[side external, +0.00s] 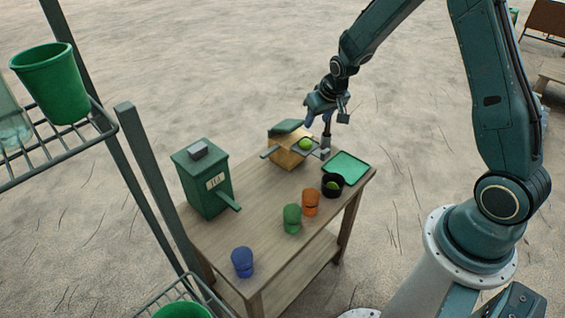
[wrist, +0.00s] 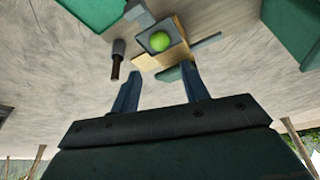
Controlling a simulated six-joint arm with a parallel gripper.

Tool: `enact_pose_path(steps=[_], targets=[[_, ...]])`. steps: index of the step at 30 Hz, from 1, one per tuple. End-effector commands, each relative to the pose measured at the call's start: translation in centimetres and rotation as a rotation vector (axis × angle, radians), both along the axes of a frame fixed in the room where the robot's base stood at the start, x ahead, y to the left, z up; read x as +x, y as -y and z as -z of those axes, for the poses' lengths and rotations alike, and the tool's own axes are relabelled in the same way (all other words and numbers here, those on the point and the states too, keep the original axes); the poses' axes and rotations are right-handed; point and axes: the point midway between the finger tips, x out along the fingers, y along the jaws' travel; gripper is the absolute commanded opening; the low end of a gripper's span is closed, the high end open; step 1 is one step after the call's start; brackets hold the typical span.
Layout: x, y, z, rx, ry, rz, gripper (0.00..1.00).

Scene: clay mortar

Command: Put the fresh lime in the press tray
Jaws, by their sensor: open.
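A bright green lime (side external: 305,143) sits in the small grey tray (side external: 314,152) on the front of the wooden press. In the wrist view, the lime (wrist: 160,41) lies inside the tray's rim. A second green lime (side external: 332,186) is in a black cup (side external: 341,179) near the table's right end. I cannot tell which lime is the fresh one.
The wooden press (side external: 288,153) has a green lid. A dark-handled upright tool (side external: 326,141) stands beside it. A flat green tray (side external: 349,161) lies at the table's right end. Orange (side external: 311,202), green (side external: 292,218) and blue (side external: 242,262) cups stand along the front; a green box (side external: 203,180) stands left.

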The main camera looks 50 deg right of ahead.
Motion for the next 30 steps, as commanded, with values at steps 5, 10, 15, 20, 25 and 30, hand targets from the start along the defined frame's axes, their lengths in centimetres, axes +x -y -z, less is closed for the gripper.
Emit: enact_pose_path(steps=[5, 10, 15, 20, 25, 30], targets=[[-0.1, 0.0, -0.2, 0.0, 0.0, 0.0, 0.45], [-0.1, 0.0, -0.2, 0.0, 0.0, 0.0, 0.45], [-0.1, 0.0, -0.2, 0.0, 0.0, 0.0, 0.45], [-0.1, 0.0, -0.3, 0.0, 0.0, 0.0, 0.45], [-0.3, -0.4, -1.4, -0.001, 0.005, -0.008, 0.45], [-1.2, -1.4, -4.2, -0.002, 0.014, -0.026, 0.45]])
